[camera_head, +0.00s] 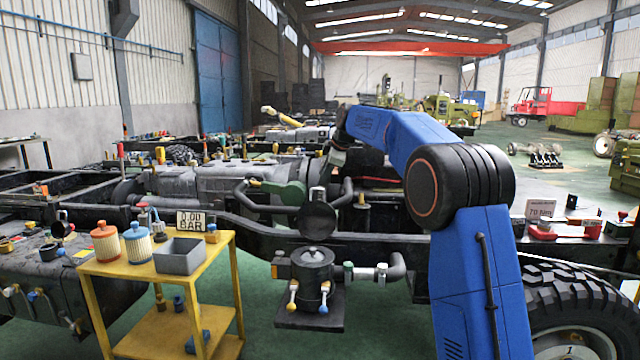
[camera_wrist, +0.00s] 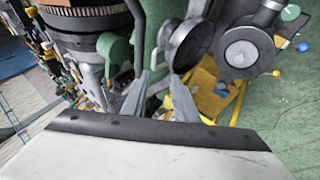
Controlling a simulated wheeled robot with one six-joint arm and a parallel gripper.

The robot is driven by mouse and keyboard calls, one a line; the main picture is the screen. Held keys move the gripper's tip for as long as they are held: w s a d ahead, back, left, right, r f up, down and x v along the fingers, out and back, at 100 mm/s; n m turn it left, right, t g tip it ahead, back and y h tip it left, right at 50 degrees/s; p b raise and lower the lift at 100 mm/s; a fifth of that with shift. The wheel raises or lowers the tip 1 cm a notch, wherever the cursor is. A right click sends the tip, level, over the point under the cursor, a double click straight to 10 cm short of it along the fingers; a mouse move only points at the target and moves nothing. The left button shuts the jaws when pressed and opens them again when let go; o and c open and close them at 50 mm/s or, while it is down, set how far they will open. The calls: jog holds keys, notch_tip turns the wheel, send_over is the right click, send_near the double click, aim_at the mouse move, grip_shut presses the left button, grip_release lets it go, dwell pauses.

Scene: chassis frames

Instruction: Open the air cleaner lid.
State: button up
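A dark round canister (camera_head: 312,275) with a knobbed top stands in front of the engine; in the wrist view its round top (camera_wrist: 243,50) is at upper right. A dark round disc (camera_head: 318,218) faces forward just above it, among pipes. In the wrist view the disc (camera_wrist: 190,44) shows tilted, with a raised rim. I cannot tell for certain which is the air cleaner lid. My gripper (camera_wrist: 161,80) has its two fingers apart with nothing seen between them. It points toward the disc, apparently short of it.
A yellow cart (camera_head: 160,275) with filters and a grey bin (camera_head: 180,256) stands at left. Pipes (camera_head: 348,193) run beside the disc. A large tyre (camera_head: 575,310) is at right. Green floor (camera_head: 380,325) is clear in front of the canister.

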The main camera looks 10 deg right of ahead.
jog(key=v, duration=1.1)
jog(key=shift+r, duration=0.15)
